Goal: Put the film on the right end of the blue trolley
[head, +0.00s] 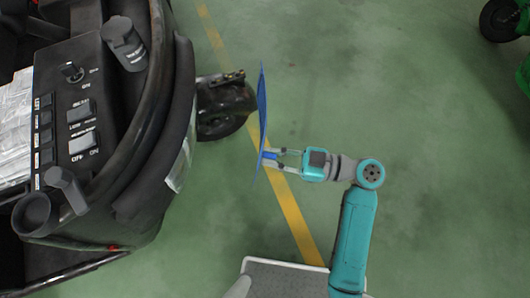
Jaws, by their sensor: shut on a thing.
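My gripper (273,159) is shut on a thin blue sheet (262,105), which I take to be the film. The sheet is held near its lower end in the picture. It shows nearly edge-on as a narrow blue strip, so its faces are mostly hidden. It appears to be held clear of the dark vehicle, just right of the vehicle's wheel. I do not see a blue trolley in this view.
A dark vehicle with a control panel (75,115) and a black wheel (222,108) fills the left. A yellow line (295,215) crosses the green floor (430,130). Another wheel (503,20) is at the top right. Floor between is clear.

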